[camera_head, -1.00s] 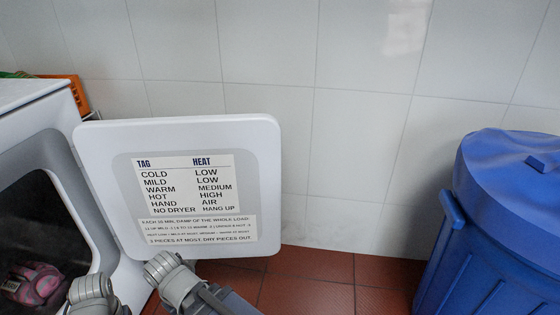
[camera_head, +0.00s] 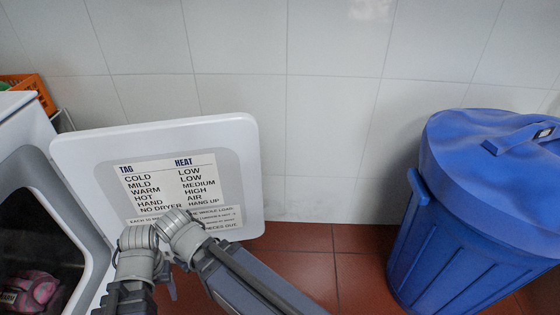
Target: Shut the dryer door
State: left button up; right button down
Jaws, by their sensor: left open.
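The dryer door (camera_head: 88,160) stands wide open, its inner side with a printed tag-and-heat chart facing me. It hangs to the right of the white dryer (camera_head: 20,140), whose dark opening shows at the lower left. A pink, patterned item (camera_head: 38,290) lies inside the drum. My left arm reaches up in front of the door and covers the lower part of the chart. My left gripper (camera_head: 170,285) is open and empty, mostly hidden by my arm links; I cannot tell whether it touches the door. My right gripper is not in view.
A blue lidded bin (camera_head: 455,235) stands at the right. A white tiled wall is behind the door. Red floor tiles (camera_head: 300,245) between door and bin are clear.

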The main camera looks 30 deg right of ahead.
aim_at(209, 167)
jog(key=i+z, duration=0.1)
jog(key=z, duration=0.3)
jog(key=i+j+z, duration=0.1)
jog(key=z, duration=0.3)
jog(key=i+j+z, duration=0.1)
jog(key=z, duration=0.25)
